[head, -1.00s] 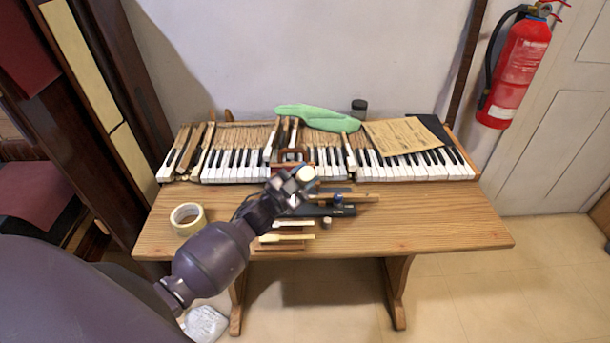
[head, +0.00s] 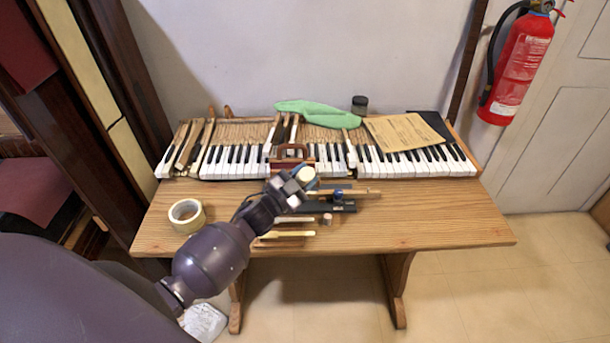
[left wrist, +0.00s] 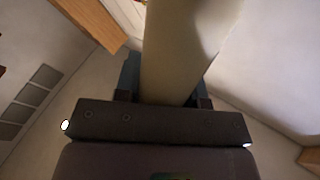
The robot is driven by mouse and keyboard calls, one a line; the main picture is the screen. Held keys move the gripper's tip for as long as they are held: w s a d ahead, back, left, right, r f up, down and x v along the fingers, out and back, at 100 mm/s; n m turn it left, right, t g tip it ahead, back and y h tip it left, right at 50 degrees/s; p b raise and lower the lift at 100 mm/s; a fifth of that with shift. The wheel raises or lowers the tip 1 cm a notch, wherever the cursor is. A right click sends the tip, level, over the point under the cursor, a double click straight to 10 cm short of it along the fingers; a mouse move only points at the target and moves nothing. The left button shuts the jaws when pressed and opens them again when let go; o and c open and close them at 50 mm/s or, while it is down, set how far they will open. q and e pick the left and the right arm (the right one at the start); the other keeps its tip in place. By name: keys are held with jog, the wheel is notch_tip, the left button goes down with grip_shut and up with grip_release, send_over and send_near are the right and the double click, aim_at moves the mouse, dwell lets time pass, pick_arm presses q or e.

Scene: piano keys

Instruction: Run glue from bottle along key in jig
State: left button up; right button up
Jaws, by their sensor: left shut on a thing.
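My left gripper (head: 296,184) is shut on a pale cream bottle (head: 305,174), held above the middle of the table. The bottle also fills the top centre of the left wrist view (left wrist: 187,50), between the jaws; its tip is out of that view. A dark jig (head: 342,207) lies on the table just right of the gripper, with a light wooden key (head: 362,194) along its far side. The gripper and bottle hide the left part of both. I cannot tell whether the bottle touches the key. My right gripper is not in view.
A row of piano keys (head: 232,162) runs along the back of the table (head: 430,220), with a green cloth (head: 318,115) and paper (head: 405,133) on it. A tape roll (head: 187,216) stands left; a small cork-like piece (head: 327,219) is near the jig. The table's right side is clear.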

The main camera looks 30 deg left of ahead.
pick_arm(q)
jog(key=shift+d, duration=0.1)
jog(key=w+d, duration=0.2)
jog(key=d, duration=0.1)
jog(key=shift+d, duration=0.15)
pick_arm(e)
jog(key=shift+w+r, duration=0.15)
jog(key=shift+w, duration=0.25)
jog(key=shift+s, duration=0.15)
